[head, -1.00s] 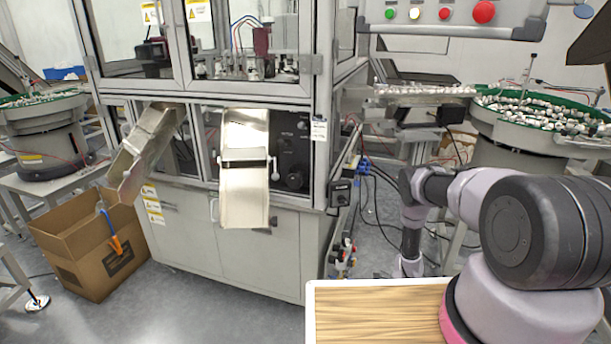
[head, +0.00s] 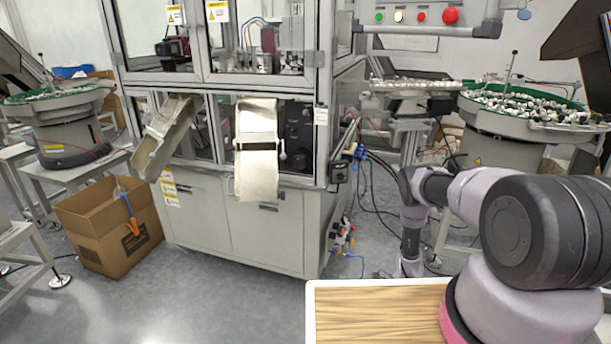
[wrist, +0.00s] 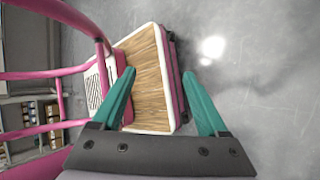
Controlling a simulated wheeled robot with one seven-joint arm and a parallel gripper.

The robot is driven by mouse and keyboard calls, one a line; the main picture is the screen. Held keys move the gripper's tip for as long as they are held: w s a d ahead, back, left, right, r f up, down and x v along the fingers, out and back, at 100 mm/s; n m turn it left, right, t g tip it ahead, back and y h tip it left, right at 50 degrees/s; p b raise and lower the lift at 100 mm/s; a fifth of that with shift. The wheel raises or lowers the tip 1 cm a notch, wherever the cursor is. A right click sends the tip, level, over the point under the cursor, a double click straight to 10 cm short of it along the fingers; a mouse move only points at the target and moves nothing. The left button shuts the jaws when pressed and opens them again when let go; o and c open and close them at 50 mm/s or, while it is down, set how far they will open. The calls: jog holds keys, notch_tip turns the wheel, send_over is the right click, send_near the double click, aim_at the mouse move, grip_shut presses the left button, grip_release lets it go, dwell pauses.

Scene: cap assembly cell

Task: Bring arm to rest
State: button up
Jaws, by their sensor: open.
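My arm reaches from the right edge of the head view, bends, and points down toward the floor beside the machine. Its gripper does not show clearly there. In the wrist view my gripper (wrist: 160,72) has two teal fingers spread apart, with nothing between them. Beyond the fingers are the wood-topped deck and pink frame of my own base, with bare grey floor to the right.
The assembly machine (head: 270,235) stands ahead, with two metal chutes on its front. An open cardboard box (head: 115,235) with an orange-and-blue tool on its rim is on the floor at left. Bowl feeders stand left (head: 60,110) and right (head: 520,125). Floor in front is clear.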

jog(key=w+r+n+t+h, duration=0.1)
jog(key=w+r+n, duration=0.1)
jog(key=w+r, duration=0.75)
jog(key=w+r+n+t, duration=0.1)
jog(key=w+r, duration=0.5)
jog(key=r, duration=0.6)
jog(key=w+r+n+t+h, duration=0.1)
jog(key=w+r+n, duration=0.15)
jog(key=r, duration=1.25)
jog(key=w+r+n+t, duration=0.1)
jog(key=r+n+t, duration=0.15)
jog(key=r, duration=1.15)
jog(key=s+r+n+t, duration=0.15)
jog(key=s+r, duration=0.25)
jog(key=r, duration=0.5)
jog(key=s+r+n+h, duration=0.15)
jog(key=s+r, duration=0.25)
jog(key=r, duration=0.4)
jog(key=s+r+n+t, duration=0.1)
jog(key=s+r+n, duration=0.25)
jog(key=r, duration=0.55)
jog(key=s+r+n+t, duration=0.2)
jog(key=s+r, duration=0.1)
jog(key=s, duration=0.7)
jog(key=s+r+n+t+h, duration=0.1)
jog(key=s+r, duration=0.3)
jog(key=s, duration=0.6)
jog(key=shift+s+d+r+n+t, duration=0.2)
jog(key=shift+s+n+t, duration=0.1)
jog(key=shift+n+t, duration=0.55)
